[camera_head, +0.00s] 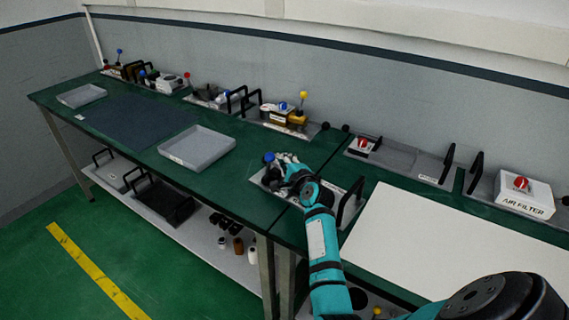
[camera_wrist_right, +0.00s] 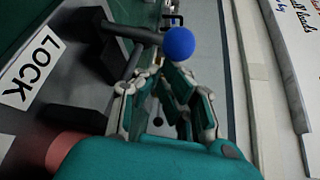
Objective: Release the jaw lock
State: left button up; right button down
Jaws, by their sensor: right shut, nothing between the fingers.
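The jaw lock is a lever with a blue ball knob (camera_head: 269,157) on a grey fixture plate at the front of the green bench. In the right wrist view the blue knob (camera_wrist_right: 179,43) sits just beyond my fingertips, with a dark lever and black block (camera_wrist_right: 98,45) to its left. A white "LOCK" label (camera_wrist_right: 33,70) lies left of the block. My right gripper (camera_head: 283,163) is at the knob, shut with nothing between its fingers; it also shows in the right wrist view (camera_wrist_right: 165,72). Whether it touches the knob I cannot tell. My left gripper is out of view.
A black handle (camera_head: 350,203) stands on the fixture plate's right side. A grey tray (camera_head: 197,147) lies to the left. Behind stand a yellow-knobbed fixture (camera_head: 289,115) and a red-dial unit (camera_head: 364,144). A white panel (camera_head: 440,245) covers the right bench.

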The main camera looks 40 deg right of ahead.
aim_at(273, 160)
jog(key=a+n+b, duration=0.1)
jog(key=a+n+t+b, duration=0.1)
jog(key=n+b, duration=0.1)
jog(key=s+a+n+t+h+b, duration=0.1)
jog(key=b, duration=0.1)
jog(key=shift+r, duration=0.4)
jog(key=shift+r+n, duration=0.25)
jog(key=shift+n, duration=0.05)
jog(key=shift+a, duration=0.1)
